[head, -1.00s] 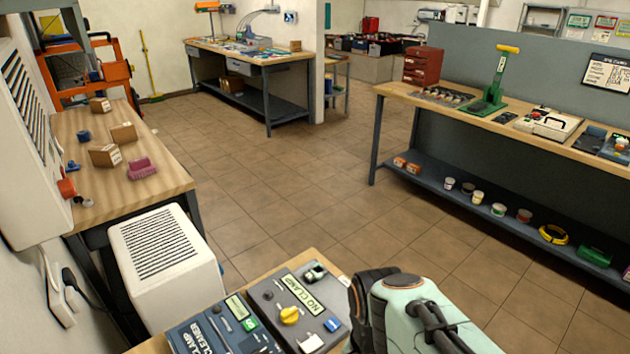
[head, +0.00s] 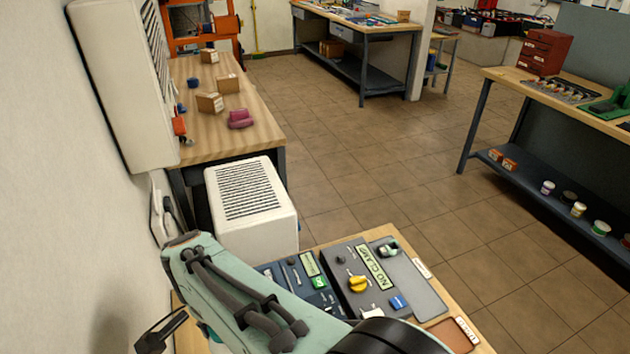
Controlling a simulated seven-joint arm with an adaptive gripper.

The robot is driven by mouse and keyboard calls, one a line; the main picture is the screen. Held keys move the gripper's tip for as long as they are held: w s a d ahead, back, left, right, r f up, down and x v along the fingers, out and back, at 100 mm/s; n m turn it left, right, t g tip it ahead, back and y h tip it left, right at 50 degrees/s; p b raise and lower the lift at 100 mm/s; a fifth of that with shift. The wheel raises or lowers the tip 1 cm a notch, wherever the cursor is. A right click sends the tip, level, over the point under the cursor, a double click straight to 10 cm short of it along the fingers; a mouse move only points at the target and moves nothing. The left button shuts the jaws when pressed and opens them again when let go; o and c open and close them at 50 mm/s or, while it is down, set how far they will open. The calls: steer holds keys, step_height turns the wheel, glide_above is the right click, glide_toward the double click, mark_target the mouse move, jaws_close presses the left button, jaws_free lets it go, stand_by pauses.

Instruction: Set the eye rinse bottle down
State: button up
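No eye rinse bottle can be made out in the head view. My arm reaches across the bottom from the right toward the lower left. A dark part of what looks like my gripper (head: 160,332) shows at the lower left, by the white wall. Most of the gripper is hidden behind my arm or cut off by the frame, so its opening and whatever it may hold cannot be seen. A small pale piece shows under the arm, too covered to identify.
A near bench (head: 398,233) carries a panel marked NO CLAMP (head: 352,270) with a yellow knob, right of my arm. A white louvred unit (head: 250,212) stands behind it. A wooden bench (head: 205,125) with small boxes runs along the left wall. Open floor (head: 390,170) lies beyond.

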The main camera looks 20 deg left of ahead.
steer(key=w+a+f, duration=0.4)
steer(key=a+f, duration=0.4)
steer(key=f, duration=0.3)
steer(key=shift+w+a, duration=0.25)
steer(key=shift+a, duration=0.05)
steer(key=shift+f, duration=0.15)
steer(key=o, duration=1.2)
